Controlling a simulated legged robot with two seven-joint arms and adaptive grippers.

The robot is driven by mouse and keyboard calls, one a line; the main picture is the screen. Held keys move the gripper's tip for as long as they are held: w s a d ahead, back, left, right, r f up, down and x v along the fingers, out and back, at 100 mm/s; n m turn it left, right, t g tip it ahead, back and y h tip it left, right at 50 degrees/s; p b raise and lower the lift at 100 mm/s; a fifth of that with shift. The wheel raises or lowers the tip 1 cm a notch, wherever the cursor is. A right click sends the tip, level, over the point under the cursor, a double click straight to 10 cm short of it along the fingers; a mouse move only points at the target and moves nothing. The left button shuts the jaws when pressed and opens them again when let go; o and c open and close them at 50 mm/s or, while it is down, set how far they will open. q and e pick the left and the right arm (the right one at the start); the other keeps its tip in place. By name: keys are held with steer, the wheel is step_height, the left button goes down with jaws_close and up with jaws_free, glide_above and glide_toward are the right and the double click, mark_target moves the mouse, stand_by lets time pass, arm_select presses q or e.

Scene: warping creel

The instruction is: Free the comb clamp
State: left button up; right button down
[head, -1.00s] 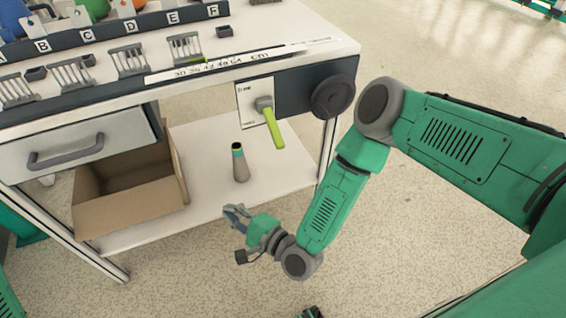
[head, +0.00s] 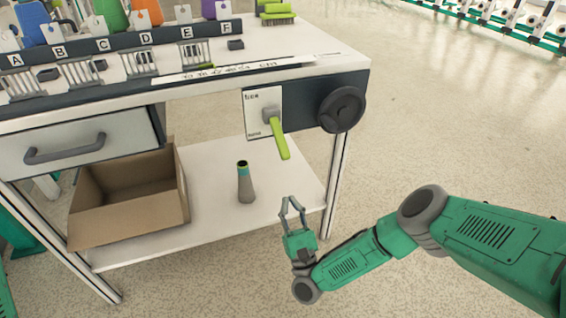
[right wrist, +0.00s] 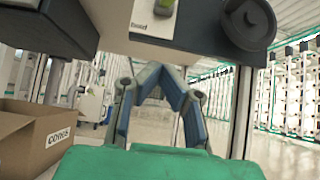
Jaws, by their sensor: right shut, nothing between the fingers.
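The clamp lever (head: 281,140) has a lime-green handle and a grey hub on a white plate (head: 252,112) on the table's front right. It hangs down, leaning slightly right. In the right wrist view only a bit of the lever (right wrist: 168,4) shows at the top edge, with the plate (right wrist: 150,22) below it. My right gripper (head: 293,202) is shut and empty. It points up, below and slightly right of the lever, apart from it. Its fingertips (right wrist: 160,72) meet in the right wrist view. My left gripper is not in view.
A black handwheel (head: 341,109) sits right of the lever. A drawer handle (head: 65,150) juts out at left. A table leg (head: 335,180) stands behind my gripper.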

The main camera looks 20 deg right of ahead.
mark_target(283, 158)
steer(key=x, duration=0.3)
steer(key=s+r+x, duration=0.1)
steer(key=x, duration=0.6)
steer(key=shift+s+d+r, duration=0.1)
steer(key=shift+r, duration=0.4)
steer(key=shift+s+r, duration=0.4)
steer(key=shift+r, duration=0.25)
